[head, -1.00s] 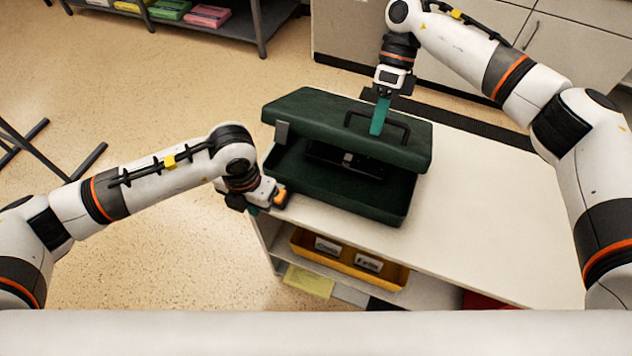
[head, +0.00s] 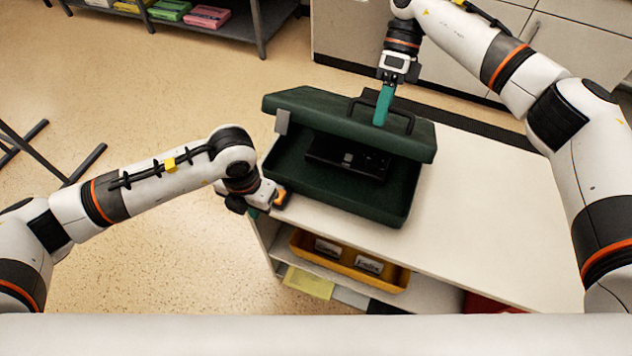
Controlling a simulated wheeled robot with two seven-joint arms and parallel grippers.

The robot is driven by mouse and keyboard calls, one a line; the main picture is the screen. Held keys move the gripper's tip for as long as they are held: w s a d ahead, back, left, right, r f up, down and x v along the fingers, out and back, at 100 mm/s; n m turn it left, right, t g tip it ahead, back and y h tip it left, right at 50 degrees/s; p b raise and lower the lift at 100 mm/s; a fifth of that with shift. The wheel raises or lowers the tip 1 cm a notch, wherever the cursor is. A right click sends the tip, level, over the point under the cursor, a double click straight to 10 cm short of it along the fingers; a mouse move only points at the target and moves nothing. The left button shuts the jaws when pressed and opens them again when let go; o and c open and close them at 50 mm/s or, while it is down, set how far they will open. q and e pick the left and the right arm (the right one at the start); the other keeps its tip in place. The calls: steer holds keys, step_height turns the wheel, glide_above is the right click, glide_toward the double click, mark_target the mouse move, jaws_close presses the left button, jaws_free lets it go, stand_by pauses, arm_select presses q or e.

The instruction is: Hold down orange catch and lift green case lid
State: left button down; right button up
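The green case (head: 330,196) stands on the white shelf unit with its lid (head: 330,112) partly raised, hinged at the far side. Something dark lies inside. My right gripper (head: 382,107) is at the black lid handle (head: 408,122); its teal fingers overlap the handle and appear shut on it. The orange catch (head: 281,198) is at the unit's left front edge, beside the case's front-left corner. My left gripper (head: 255,208) is right beside the catch; its fingers are mostly hidden, so I cannot tell whether they are open or touching it.
The white top (head: 490,210) is clear to the right of the case. A yellow bin (head: 350,279) with labelled items sits on the shelf below. Grey cabinets (head: 560,50) stand behind. A dark rack (head: 240,25) with coloured packs is at the back left.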

steer(key=o, duration=1.1)
steer(key=shift+c, duration=0.2)
steer(key=shift+r, duration=0.1)
steer(key=shift+s+a+r+p, duration=0.1)
steer(key=shift+s+r+p, duration=0.1)
steer(key=shift+r+p, duration=0.35)
arm_select(q)
steer(key=shift+r+p, duration=1.8)
steer(key=shift+r, duration=0.5)
arm_select(e)
steer(key=shift+s+a+r, duration=0.15)
steer(key=shift+s+r, duration=0.25)
steer(key=shift+r, duration=0.25)
steer(key=shift+s+a+r, duration=0.15)
steer(key=shift+s+r, duration=0.2)
steer(key=shift+r, duration=0.25)
steer(key=shift+s+a+r, duration=0.15)
steer(key=shift+s+r, duration=0.25)
steer(key=shift+r, duration=0.25)
arm_select(q)
steer(key=shift+f, duration=0.1)
arm_select(e)
steer(key=shift+r, duration=0.1)
